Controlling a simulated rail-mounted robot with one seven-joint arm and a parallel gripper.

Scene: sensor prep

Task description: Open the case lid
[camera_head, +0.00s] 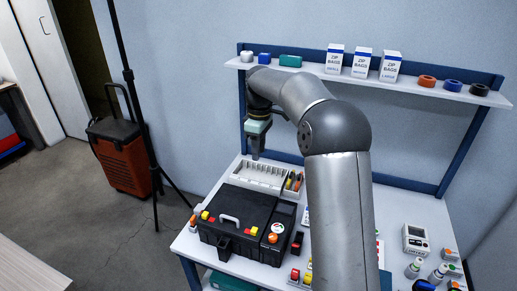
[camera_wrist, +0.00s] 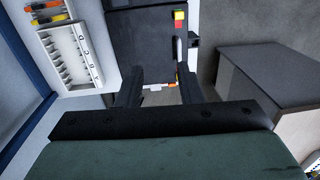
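A black case (camera_head: 238,228) with a pale handle (camera_head: 230,218) on its top and red and yellow parts at its edges sits on the workbench; its lid looks shut. Part of the case (camera_wrist: 140,40) shows at the top of the wrist view, with a yellow and red part (camera_wrist: 179,20) near its corner. My gripper (camera_head: 257,153) points down in the air behind the case, apart from it. In the wrist view my gripper (camera_wrist: 160,78) shows two dark fingers with a gap between them, with nothing held.
A white compartment tray (camera_head: 258,178) stands behind the case. Bottles (camera_head: 437,273) and a meter (camera_head: 416,240) are at the bench's right. A shelf (camera_head: 330,72) holds zip bag boxes (camera_head: 362,63) and tape rolls. A tripod and an orange wheeled case (camera_head: 125,165) stand left of the bench.

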